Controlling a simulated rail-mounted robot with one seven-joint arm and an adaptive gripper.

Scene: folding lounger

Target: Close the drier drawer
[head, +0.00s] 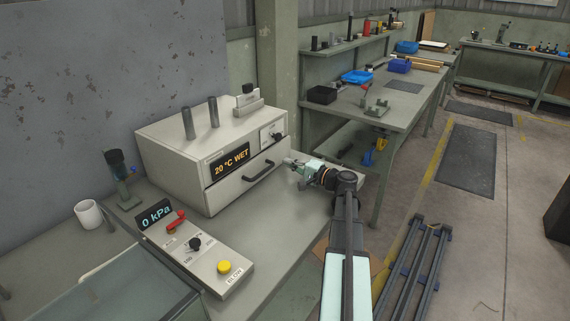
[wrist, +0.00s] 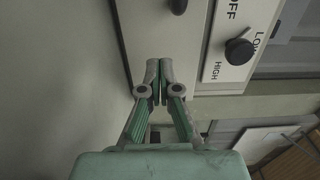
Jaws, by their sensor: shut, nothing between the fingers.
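The drier (head: 180,145) is a pale box on the bench, with a display reading "20 °C WET". Its drawer (head: 232,188) is the lower front panel, with a black bar handle (head: 258,171). The drawer looks close to flush with the body; I cannot tell whether a small gap remains. My gripper (head: 290,163) is at the right end of the drawer front, right of the handle. In the wrist view my gripper's fingertips (wrist: 160,72) are together and empty, close against the drawer front (wrist: 148,35); contact is unclear. Part of the handle (wrist: 177,5) shows above them.
The drier's knob (wrist: 238,51) with OFF, LOW and HIGH marks is right of the fingers in the wrist view. A control panel (head: 195,255) with a yellow button stands in front of the drier. Clear benchtop (head: 285,215) lies before the drawer.

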